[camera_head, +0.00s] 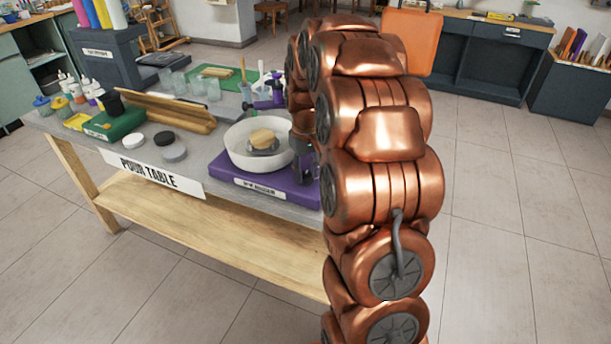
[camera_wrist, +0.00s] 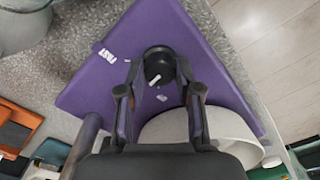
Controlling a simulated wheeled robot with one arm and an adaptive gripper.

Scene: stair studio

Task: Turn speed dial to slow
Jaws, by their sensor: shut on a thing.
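The speed dial (camera_wrist: 158,60) is a round black knob with a white pointer line, on the purple base (camera_wrist: 100,88). A white "FAST" label (camera_wrist: 108,55) lies to the left of the dial in the wrist view. My gripper (camera_wrist: 158,88) has its two black fingers on either side of the dial, shut on it. In the head view, the purple base (camera_head: 300,198) stands at the table's right end, and my gripper (camera_head: 303,165) reaches down at its right side. The dial is hidden there.
A white bowl (camera_head: 238,157) with a tan round piece (camera_head: 262,137) sits on the purple base, close beside my gripper. A wooden trough (camera_head: 165,112), several cups and bottles fill the pour table (camera_head: 215,207) to the left. Open tiled floor lies to the right.

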